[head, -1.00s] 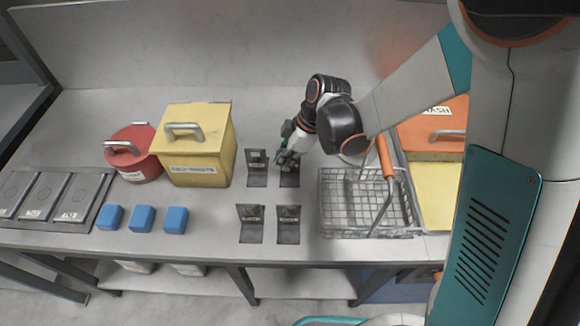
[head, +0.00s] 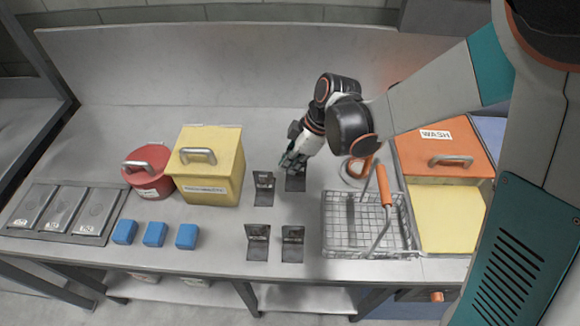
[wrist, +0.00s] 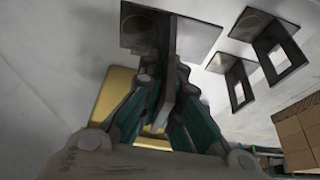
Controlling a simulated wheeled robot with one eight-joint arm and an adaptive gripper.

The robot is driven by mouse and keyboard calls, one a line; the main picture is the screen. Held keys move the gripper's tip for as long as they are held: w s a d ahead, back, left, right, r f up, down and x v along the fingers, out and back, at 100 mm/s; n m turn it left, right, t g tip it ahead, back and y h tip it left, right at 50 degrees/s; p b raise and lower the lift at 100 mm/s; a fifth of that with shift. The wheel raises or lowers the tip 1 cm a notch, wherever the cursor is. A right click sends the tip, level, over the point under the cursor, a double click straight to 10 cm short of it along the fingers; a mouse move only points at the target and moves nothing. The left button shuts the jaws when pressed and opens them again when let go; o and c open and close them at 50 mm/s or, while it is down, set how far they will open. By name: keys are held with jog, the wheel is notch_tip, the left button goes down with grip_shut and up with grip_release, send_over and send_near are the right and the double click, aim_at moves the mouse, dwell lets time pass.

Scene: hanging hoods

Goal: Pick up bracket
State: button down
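Several dark L-shaped brackets stand on the grey bench in two rows. My gripper (head: 293,163) is down at the back right bracket (head: 296,184), covering much of its upright part in the head view. In the wrist view, my gripper's fingers (wrist: 168,88) point at this bracket (wrist: 143,32), and its upright plate appears edge-on between or right by them. I cannot tell whether the fingers are closed on it. The back left bracket (head: 263,188), front left bracket (head: 257,242) and front right bracket (head: 292,244) stand free.
A wire basket (head: 345,252) with an orange handle is close on the right, beside an orange-lidded box (head: 430,155) labelled WASH. A yellow box (head: 222,165), a red pot (head: 140,173), blue blocks (head: 155,234) and a tray (head: 40,237) are on the left. A wall closes the back.

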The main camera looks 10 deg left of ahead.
notch_tip(320, 180, up, 12)
jog(key=p, duration=0.6)
jog(key=shift+f+p, duration=0.2)
jog(key=shift+p, duration=0.1)
